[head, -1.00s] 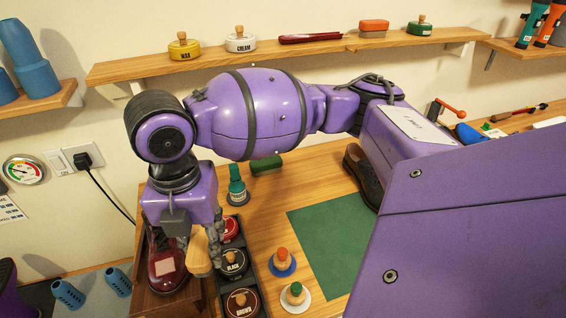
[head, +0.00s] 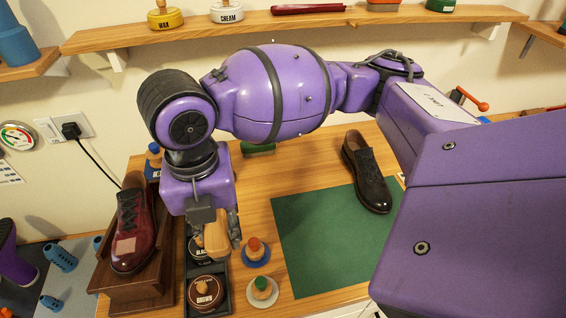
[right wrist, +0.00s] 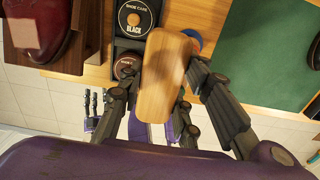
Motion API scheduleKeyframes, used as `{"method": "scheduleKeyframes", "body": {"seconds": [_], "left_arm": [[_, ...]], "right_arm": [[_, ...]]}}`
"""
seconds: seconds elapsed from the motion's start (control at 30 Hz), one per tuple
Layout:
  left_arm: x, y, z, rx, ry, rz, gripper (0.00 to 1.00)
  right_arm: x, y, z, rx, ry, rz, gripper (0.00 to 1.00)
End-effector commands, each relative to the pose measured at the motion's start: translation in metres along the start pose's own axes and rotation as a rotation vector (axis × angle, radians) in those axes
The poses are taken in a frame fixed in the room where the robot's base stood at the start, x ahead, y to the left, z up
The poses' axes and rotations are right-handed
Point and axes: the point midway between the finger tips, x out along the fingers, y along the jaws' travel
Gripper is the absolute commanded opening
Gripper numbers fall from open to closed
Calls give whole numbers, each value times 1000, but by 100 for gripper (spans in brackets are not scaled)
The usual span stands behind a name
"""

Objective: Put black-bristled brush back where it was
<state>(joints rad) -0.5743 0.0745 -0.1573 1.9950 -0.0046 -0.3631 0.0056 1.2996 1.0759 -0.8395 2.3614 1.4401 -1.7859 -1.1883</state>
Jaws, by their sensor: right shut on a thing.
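My right gripper (head: 220,238) is shut on a wooden-backed brush (head: 215,240), held over the tray of polish tins. The brush's pale wooden back also shows in the right wrist view (right wrist: 166,75), between the dark fingers (right wrist: 165,110). Its bristles are hidden, so I cannot tell their colour. My left gripper seems to show small and far below in the right wrist view (right wrist: 96,103); whether it is open is unclear. The burgundy shoe (head: 133,232) stands on a wooden stand (head: 140,292) to the left.
The dark tin tray (head: 224,292) holds a black tin and a brown tin (head: 206,291). Two knobbed daubers (head: 255,250) (head: 262,289) stand right of it. A green mat (head: 325,240) has a black shoe (head: 368,175) at its edge. A wall shelf (head: 300,22) runs behind.

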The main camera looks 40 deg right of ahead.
Motion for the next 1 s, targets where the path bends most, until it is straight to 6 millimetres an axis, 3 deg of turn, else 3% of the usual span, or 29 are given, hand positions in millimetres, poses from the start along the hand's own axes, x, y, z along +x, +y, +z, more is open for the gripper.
{"method": "scheduleKeyframes", "body": {"seconds": [0.37,0.5,0.87,1.0], "left_arm": [[5,-2,10,9,-13,-1,40],[6,-2,15,11,-21,0,40],[8,0,17,10,-23,1,40],[9,0,19,10,-26,2,40]], "right_arm": [[46,-48,74,6,5,-12,3],[74,-57,90,1,7,-10,3],[100,-68,110,-1,3,-7,3],[121,-69,112,-3,6,-7,3]]}}
